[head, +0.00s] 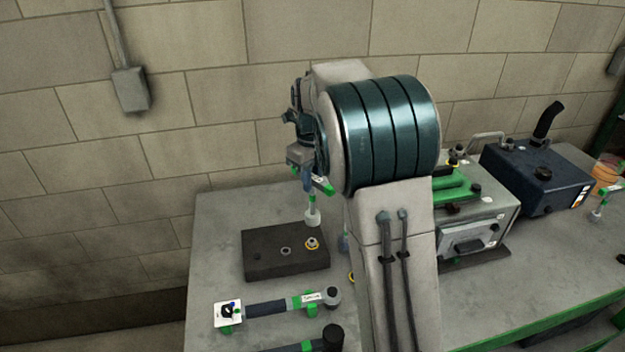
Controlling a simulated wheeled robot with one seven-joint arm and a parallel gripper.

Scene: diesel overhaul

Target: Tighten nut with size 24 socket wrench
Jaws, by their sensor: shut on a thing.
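My gripper (306,172) is shut on a socket wrench with green and dark blue parts. The wrench's pale socket (312,218) hangs below, pointing down. A dark block (262,264) lies flat on the grey bench. A nut with a yellow ring (312,243) sits on the block's right part, just below the socket in the picture. The gap between socket and nut is hard to judge. A second round metal fitting (286,251) is on the block to the left. My own arm hides part of the gripper and the wrench. The size label cannot be read.
Another wrench (268,307) lies on green holders in front of the block, and a further dark tool (333,338) nearer. A grey and green machine (468,215) and a dark blue box (540,175) stand right. The bench (222,216) is clear left of the block.

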